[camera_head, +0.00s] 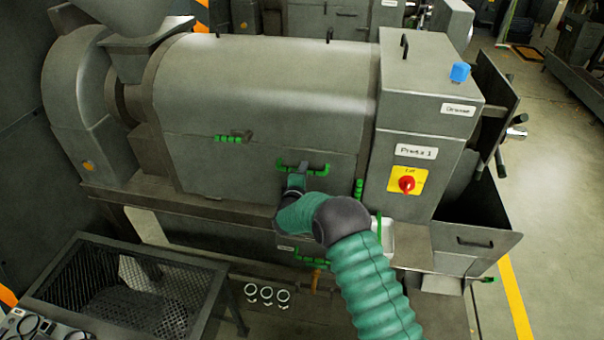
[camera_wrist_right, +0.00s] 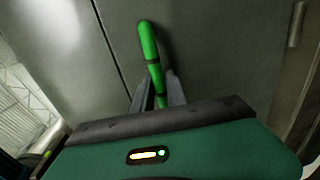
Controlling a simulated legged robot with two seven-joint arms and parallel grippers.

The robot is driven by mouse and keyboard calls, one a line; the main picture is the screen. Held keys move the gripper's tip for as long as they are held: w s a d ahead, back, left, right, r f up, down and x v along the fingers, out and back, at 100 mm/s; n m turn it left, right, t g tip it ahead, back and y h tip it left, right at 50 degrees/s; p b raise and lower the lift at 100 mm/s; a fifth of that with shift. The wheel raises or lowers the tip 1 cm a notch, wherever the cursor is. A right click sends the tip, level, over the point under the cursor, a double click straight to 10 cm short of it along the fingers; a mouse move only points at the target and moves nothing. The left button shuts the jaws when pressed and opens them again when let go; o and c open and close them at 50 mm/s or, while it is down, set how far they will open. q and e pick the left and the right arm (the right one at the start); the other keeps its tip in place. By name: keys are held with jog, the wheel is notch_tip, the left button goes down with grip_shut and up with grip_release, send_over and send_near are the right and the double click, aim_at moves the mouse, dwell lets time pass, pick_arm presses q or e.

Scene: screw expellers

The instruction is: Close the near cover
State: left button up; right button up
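The near side of the grey press body (camera_head: 260,100) carries a curved upper panel and a flatter front panel. I cannot tell clearly which panel is the near cover, or whether it is fully shut. A green handle (camera_head: 318,170) is on the front panel, and it also shows in the right wrist view (camera_wrist_right: 148,42). My right gripper (camera_head: 297,180) is at this handle. In the wrist view its two fingers (camera_wrist_right: 158,90) stand on either side of the green bar; whether they press on it is unclear. My left gripper is not in view.
Another green handle (camera_head: 234,137) sits up and left, and a green piece (camera_head: 359,188) to the right. A control box (camera_head: 420,130) with a red switch (camera_head: 407,184) is at right.

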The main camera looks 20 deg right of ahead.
jog(key=shift+o, duration=1.1)
jog(key=shift+d, duration=0.1)
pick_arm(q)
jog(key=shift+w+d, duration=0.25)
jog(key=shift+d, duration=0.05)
pick_arm(e)
jog(key=shift+o, duration=0.6)
jog(key=shift+w+d+f, duration=0.15)
jog(key=shift+w, duration=0.05)
